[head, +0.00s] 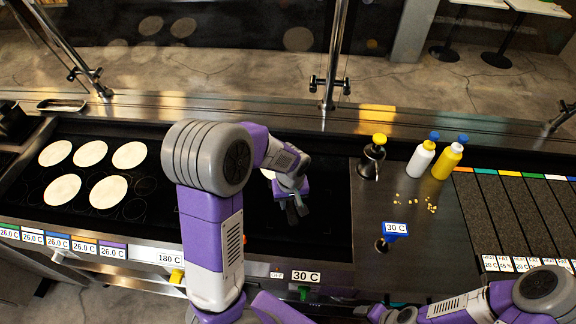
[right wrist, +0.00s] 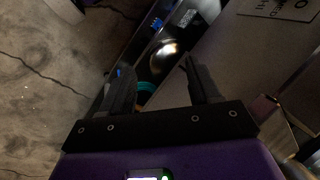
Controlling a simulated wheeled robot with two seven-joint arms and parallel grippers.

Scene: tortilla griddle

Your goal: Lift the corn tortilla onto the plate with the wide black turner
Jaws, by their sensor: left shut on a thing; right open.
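Several pale round tortillas lie flat on the left part of the black griddle, one of them at the front (head: 108,192); I cannot tell which is corn. My left gripper (head: 295,208) points down over the dark surface right of my arm. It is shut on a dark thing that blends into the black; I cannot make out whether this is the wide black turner. My right gripper (right wrist: 160,82) is open and empty in the right wrist view.
A yellow-capped dark bottle (head: 372,157), a white bottle (head: 421,160) and a yellow bottle (head: 448,161) stand on the steel counter (head: 365,230). A glass guard post (head: 333,60) rises behind.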

